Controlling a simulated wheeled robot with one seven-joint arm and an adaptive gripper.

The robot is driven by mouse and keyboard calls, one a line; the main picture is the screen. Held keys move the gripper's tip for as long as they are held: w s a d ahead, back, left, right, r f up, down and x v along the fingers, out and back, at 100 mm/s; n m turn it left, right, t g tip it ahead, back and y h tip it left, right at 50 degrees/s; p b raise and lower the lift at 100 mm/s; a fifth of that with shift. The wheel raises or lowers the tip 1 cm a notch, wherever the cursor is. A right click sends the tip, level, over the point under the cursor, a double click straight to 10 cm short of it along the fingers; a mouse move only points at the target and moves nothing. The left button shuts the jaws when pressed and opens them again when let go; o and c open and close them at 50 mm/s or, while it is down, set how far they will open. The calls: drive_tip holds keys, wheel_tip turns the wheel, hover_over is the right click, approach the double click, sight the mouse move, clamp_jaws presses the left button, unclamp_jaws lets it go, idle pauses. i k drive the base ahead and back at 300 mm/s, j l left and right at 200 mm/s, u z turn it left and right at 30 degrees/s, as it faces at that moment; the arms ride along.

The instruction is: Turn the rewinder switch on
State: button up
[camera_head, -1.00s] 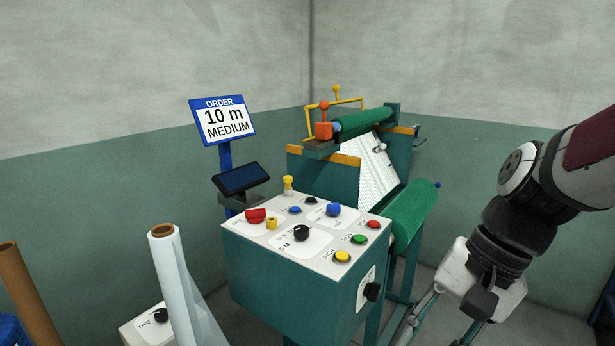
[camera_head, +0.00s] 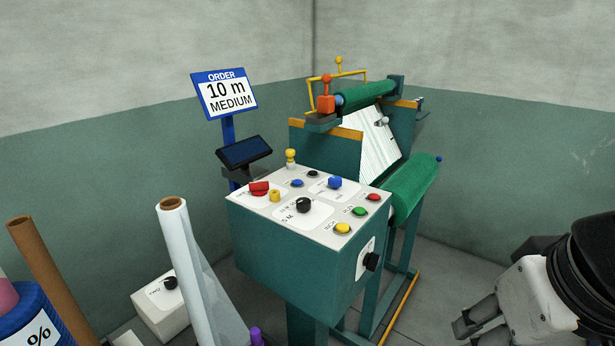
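The rewinder's control box (camera_head: 290,262) is a green cabinet with a light sloping top panel. A black rotary knob (camera_head: 371,261) sits on a white plate on its right side face. The top panel carries a red selector (camera_head: 259,188), a black selector (camera_head: 303,205) near size letters and a blue knob (camera_head: 335,182). The labels are too small to tell which one is the rewinder switch, or its setting. My gripper (camera_head: 476,327) is at the lower right, well apart from the box and touching none of these.
The roller frame with green rolls (camera_head: 411,188) stands behind the box. An order sign (camera_head: 225,98) reads 10 m MEDIUM above a dark screen (camera_head: 244,152). A film-wrapped tube (camera_head: 186,270), brown tube (camera_head: 45,270) and small knob box (camera_head: 160,306) stand left. Floor between box and gripper looks clear.

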sight(258, 188)
drive_tip(key=u, duration=0.35)
drive_tip(key=i+l+u, duration=0.15)
drive_tip(key=l+u, duration=0.25)
drive_tip(key=i+l+u, duration=0.15)
drive_tip(key=u, duration=0.25)
drive_tip(key=l+u, duration=0.4)
drive_tip(key=i+l, duration=0.15)
drive_tip(key=l, duration=0.35)
drive_tip(key=i+l+u, duration=0.15)
drive_tip(key=l, duration=0.3)
drive_tip(key=i+l, duration=0.1)
drive_tip(key=l, duration=0.4)
drive_tip(key=i+l+u, duration=0.1)
drive_tip(key=l, duration=0.4)
drive_tip(key=i+l, duration=0.1)
drive_tip(key=i, duration=0.05)
